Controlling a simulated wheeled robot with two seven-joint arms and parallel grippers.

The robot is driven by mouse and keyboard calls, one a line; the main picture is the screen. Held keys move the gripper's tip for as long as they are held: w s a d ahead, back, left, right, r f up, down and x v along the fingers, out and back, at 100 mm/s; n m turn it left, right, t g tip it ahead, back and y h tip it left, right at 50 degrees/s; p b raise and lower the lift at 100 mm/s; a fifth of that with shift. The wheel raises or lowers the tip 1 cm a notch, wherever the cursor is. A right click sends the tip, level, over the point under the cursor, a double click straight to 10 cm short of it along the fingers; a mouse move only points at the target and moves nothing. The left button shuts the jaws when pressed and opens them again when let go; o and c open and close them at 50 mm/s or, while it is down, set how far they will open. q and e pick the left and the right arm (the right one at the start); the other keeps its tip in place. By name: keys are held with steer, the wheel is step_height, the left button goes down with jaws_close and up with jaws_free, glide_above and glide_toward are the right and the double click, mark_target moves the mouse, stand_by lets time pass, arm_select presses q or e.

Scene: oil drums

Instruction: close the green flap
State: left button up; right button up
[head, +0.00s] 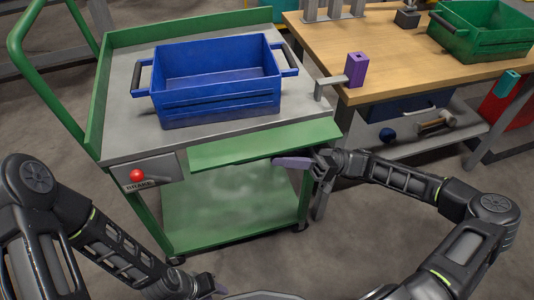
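The green flap (262,143) runs along the front edge of the green cart's grey top. It sticks out from that edge at a slant, over the open lower part of the cart. My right gripper (292,162) has purple fingertips and is at the right end of the flap's lower edge, close under it. I cannot tell whether it touches the flap or how far its fingers are apart. My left gripper (215,288) is low at the bottom of the view, away from the cart top and mostly hidden. I cannot tell its finger state.
A blue crate (218,108) stands on the cart. A red brake button (137,176) is on the cart's front left. To the right is a wooden workbench (395,75) with a purple block on a bracket (357,70) and a green crate (482,32). Floor is clear in front.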

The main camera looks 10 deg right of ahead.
mark_target(267, 156)
steer(key=shift+x, duration=1.75)
steer(key=shift+c, duration=0.2)
jaws_close()
